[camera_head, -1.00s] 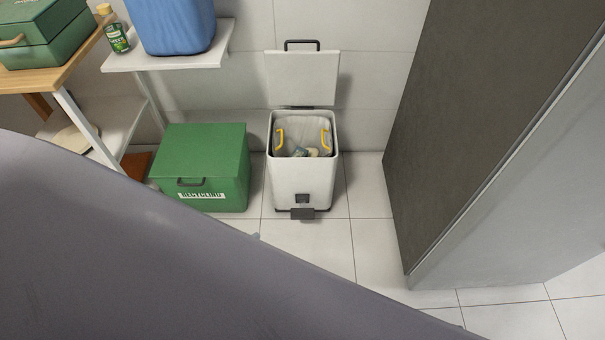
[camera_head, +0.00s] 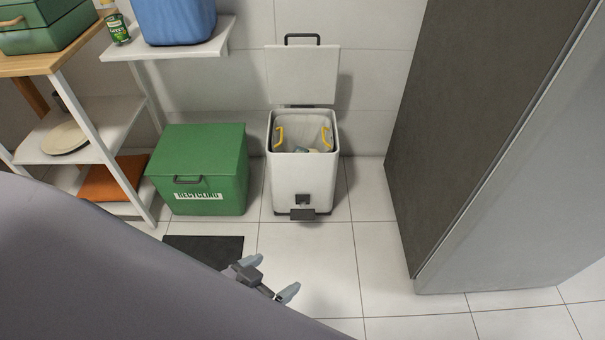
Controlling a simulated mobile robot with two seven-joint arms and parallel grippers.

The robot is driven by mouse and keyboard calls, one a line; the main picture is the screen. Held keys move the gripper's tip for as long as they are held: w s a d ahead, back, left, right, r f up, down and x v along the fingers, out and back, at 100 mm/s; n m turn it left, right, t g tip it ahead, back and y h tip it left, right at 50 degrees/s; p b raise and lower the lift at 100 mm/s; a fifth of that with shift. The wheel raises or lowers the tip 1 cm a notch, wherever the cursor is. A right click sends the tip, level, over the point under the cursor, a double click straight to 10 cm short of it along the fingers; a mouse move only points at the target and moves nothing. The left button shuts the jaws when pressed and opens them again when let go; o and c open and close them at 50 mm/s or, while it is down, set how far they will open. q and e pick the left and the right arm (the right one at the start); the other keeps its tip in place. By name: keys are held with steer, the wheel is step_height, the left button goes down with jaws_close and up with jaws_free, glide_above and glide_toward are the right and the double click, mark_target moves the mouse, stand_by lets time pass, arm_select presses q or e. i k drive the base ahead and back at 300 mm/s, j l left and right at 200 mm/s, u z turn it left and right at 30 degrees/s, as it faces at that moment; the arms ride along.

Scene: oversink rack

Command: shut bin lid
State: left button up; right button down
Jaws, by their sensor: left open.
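The white pedal bin (camera_head: 302,185) stands on the tiled floor against the wall. Its lid (camera_head: 302,75) is up, upright behind the opening, with a dark handle (camera_head: 302,37) at its top edge. A liner with yellow handles and some rubbish show inside. A dark pedal (camera_head: 302,214) is at the bottom front. My left gripper (camera_head: 272,276) is open and empty, low in the picture, in front of the bin and apart from it. My right gripper is not in view.
A closed green recycling box (camera_head: 200,170) stands just left of the bin. Shelves (camera_head: 95,125) are at the left. A tall dark and grey cabinet (camera_head: 475,150) stands at the right. A dark mat (camera_head: 205,250) lies on the floor. Floor in front of the bin is clear.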

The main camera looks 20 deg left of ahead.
mark_target(297, 74)
steer(key=i+u, duration=0.4)
steer(key=i, duration=0.6)
